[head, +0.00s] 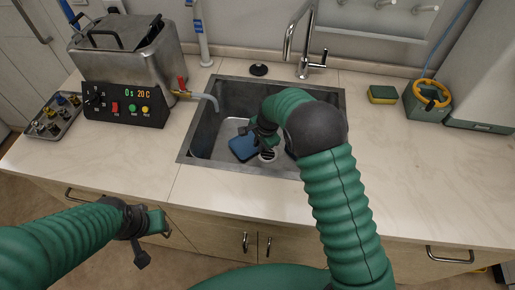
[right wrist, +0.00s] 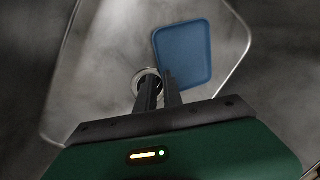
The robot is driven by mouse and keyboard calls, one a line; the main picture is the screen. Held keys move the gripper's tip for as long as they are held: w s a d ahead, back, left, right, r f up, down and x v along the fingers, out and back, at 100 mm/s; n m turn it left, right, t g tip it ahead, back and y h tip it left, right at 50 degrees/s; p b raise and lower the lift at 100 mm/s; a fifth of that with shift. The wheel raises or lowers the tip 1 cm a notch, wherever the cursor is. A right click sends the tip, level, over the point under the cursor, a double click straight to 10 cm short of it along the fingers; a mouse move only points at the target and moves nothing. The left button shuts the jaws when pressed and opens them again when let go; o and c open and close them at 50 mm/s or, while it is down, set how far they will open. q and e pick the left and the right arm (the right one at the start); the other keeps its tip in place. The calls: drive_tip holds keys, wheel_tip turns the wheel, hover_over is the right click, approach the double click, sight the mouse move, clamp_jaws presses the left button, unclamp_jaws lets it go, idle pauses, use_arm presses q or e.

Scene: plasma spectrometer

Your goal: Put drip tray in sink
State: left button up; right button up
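The drip tray, a flat blue piece with rounded corners (head: 243,147), lies inside the metal sink (head: 226,94), left of the drain. In the right wrist view the blue tray (right wrist: 186,52) shows beyond my fingertips, beside the round drain. My right gripper (head: 259,135) reaches down into the sink close to the tray. Its two fingers (right wrist: 160,88) stand a narrow gap apart, with nothing visible between them. My left gripper (head: 155,221) hangs in front of the counter, away from the sink; its finger opening is not clear.
A faucet (head: 303,45) stands behind the sink. A metal bath with a control panel (head: 124,104) and a tray of small fittings (head: 52,116) are at left. A sponge (head: 382,94) and a green device with a yellow ring (head: 427,101) are at right.

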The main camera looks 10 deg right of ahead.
use_arm(q)
drive_tip(key=shift+s+a+r+p, duration=0.1)
drive_tip(key=shift+r+p, duration=0.2)
drive_tip(key=shift+r, duration=0.15)
use_arm(e)
drive_tip(key=v, duration=0.7)
drive_tip(key=shift+s+r, duration=0.1)
drive_tip(key=shift+r, duration=0.05)
